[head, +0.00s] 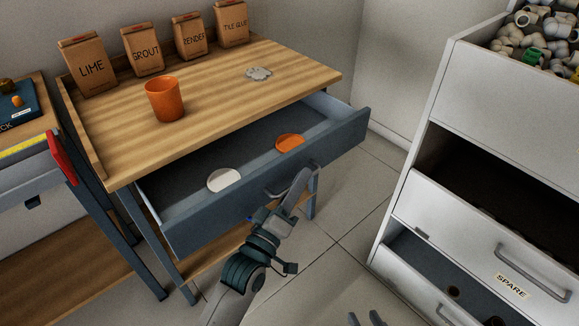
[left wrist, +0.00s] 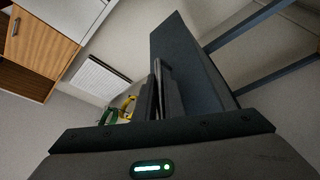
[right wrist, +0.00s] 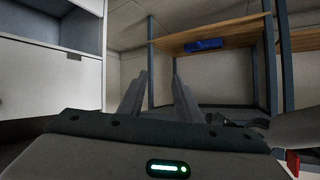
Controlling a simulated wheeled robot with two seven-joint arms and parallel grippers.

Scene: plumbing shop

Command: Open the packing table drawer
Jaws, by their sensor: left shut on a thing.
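The packing table (head: 215,95) has a wooden top and a grey-blue drawer (head: 275,180) that stands pulled out, its inside showing. A white disc (head: 224,180) and an orange disc (head: 290,142) lie in the drawer. My left gripper (head: 302,180) is at the drawer front and shut on its handle (head: 278,192), which it partly hides. In the left wrist view the fingers (left wrist: 158,90) are close together beside the dark drawer front (left wrist: 190,65). My right gripper (head: 366,318) is at the bottom edge of the head view; in the right wrist view its fingers (right wrist: 160,95) are apart with nothing between them.
An orange cup (head: 165,99), a grey piece (head: 258,73) and several paper bags (head: 142,50) stand on the tabletop. A white cabinet (head: 490,110) with a SPARE drawer (head: 480,235) stands at the right. Tiled floor (head: 350,215) lies free between it and the table.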

